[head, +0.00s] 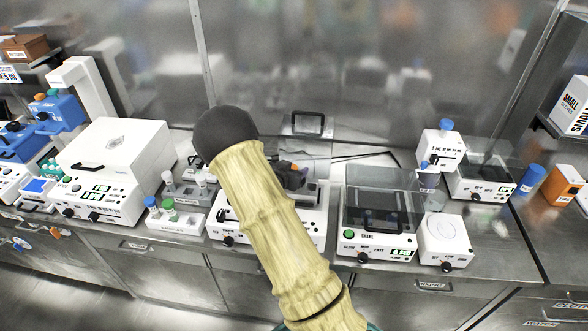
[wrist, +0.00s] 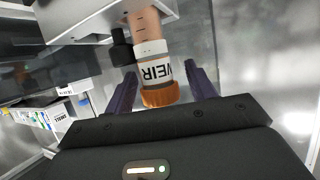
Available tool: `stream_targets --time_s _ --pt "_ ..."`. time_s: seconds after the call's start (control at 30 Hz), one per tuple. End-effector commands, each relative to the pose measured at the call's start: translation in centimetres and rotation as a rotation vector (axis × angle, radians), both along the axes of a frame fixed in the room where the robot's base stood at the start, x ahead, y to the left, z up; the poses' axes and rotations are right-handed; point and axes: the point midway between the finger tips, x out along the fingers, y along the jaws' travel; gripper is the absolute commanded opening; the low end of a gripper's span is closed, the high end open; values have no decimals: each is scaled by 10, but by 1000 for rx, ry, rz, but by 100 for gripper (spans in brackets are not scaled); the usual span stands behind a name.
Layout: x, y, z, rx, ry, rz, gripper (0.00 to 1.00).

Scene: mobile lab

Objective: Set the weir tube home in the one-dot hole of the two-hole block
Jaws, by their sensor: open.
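The weir tube (wrist: 153,72) shows in the wrist view, with a white WEIR label, an orange cap and a tan graduated body. Its cap end lies between the two fingers of my gripper (wrist: 163,88), which are open with a gap visible on the left side. The far end of the tube runs up to a pale grey block or housing (wrist: 98,22) at the top edge; how it meets it is cut off. A black-capped piece (wrist: 121,46) is close beside the tube. I cannot make out the one-dot hole or its mark.
In the head view my arm covers the middle of the bench. A rack with blue and green caps (head: 176,222) and a grey block (head: 188,194) stand to its left. A dark-lidded device (head: 378,215) and a white balance-like box (head: 445,240) stand to its right.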

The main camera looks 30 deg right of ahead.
Motion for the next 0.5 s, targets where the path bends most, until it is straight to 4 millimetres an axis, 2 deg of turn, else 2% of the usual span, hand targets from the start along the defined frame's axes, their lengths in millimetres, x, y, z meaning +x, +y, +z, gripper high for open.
stream_targets --time_s 0.5 --pt "-54 70 35 1 -1 3 55"
